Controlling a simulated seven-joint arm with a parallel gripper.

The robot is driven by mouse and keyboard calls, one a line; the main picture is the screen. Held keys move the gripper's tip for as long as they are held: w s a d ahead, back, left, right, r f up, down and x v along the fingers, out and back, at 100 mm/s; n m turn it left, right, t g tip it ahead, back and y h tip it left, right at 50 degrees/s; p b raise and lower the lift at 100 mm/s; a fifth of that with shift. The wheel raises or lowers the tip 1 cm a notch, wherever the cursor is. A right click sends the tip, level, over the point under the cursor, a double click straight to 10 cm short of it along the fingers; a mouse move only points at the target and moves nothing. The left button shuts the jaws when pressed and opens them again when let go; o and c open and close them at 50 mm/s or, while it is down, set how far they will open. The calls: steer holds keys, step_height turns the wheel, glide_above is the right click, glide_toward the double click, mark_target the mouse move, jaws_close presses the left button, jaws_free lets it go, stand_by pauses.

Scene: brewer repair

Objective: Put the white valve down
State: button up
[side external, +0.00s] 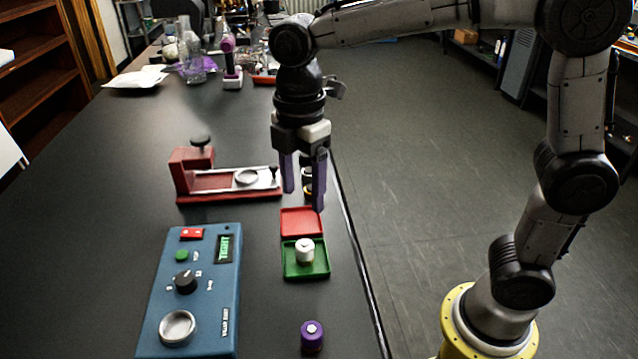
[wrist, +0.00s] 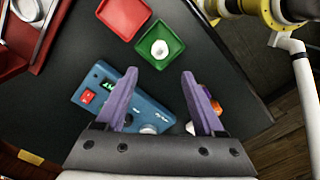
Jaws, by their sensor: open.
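The white valve (side external: 305,250) stands in the green tray (side external: 290,272) on the dark table. In the wrist view the white valve (wrist: 160,49) sits inside the green tray (wrist: 172,34), a little off its middle. My gripper (side external: 304,199) hangs above the table, pointing down, beyond the green tray in the side view. Its purple fingers are apart with nothing between them. The wrist view also shows my gripper (wrist: 158,90) open and empty, clear of the valve.
A red tray (side external: 301,221) adjoins the green one. A blue tester box (side external: 205,280) lies to the left, and a red fixture with a metal slide (side external: 182,180) behind it. A purple-capped part (side external: 312,338) stands near the front. Bottles and clutter fill the table's far end.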

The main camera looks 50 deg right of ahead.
steer(key=s+d+m+t, duration=0.5)
steer(key=s+d+m, duration=0.6)
steer(key=s+m, duration=0.5)
steer(key=shift+s+d+f+m+t, duration=0.25)
steer(key=shift+d+f+m+t, duration=0.05)
steer(key=shift+d+f+m, duration=0.1)
